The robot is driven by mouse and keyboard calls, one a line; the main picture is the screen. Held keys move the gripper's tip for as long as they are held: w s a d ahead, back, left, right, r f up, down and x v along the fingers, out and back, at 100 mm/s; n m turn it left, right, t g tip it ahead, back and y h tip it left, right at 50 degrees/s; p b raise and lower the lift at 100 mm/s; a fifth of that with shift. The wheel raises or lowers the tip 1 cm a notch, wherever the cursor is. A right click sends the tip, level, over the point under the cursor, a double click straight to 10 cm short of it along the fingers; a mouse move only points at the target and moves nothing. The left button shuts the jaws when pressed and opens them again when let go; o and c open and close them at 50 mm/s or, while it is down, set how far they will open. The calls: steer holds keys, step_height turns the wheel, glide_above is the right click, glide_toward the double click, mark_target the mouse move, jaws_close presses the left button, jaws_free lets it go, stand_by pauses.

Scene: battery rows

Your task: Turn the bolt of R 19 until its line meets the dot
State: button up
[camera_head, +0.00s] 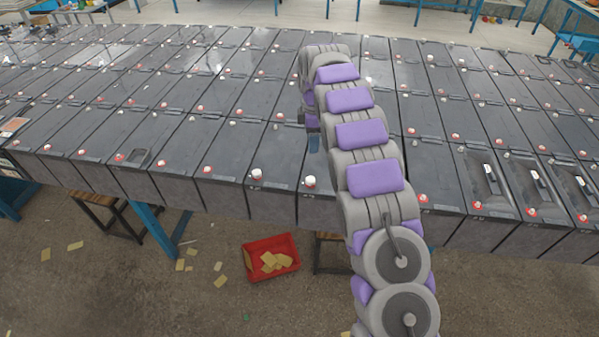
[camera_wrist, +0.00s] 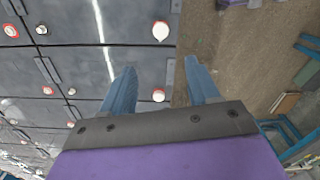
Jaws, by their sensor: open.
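Rows of dark grey batteries (camera_head: 272,150) fill the long table, with red and white bolts on their tops. No R 19 label, line or dot can be read, so I cannot tell which bolt is that of R 19. Two white-topped bolts stand near the front edge, one (camera_head: 310,181) just below my gripper (camera_head: 314,142) in the head view and one (camera_head: 256,174) to its left. In the wrist view my gripper (camera_wrist: 161,68) is open and empty. One white bolt (camera_wrist: 160,31) shows beyond the fingertips, and another (camera_wrist: 158,95) shows between the fingers.
Three batteries at the right have recesses with a black-and-white item (camera_head: 490,178) in each. A red tray (camera_head: 271,258) with yellowish pieces lies on the floor before the table. Loose yellow pieces lie around it. Blue trestle legs (camera_head: 158,232) stand at the front left.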

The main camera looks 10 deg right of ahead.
mark_target(310, 179)
steer(key=f, duration=0.8)
steer(key=f+b, duration=0.1)
steer(key=f, duration=0.8)
steer(key=shift+a+f, duration=0.2)
steer(key=shift+f, duration=0.05)
steer(key=c, duration=1)
steer(key=shift+c, duration=0.2)
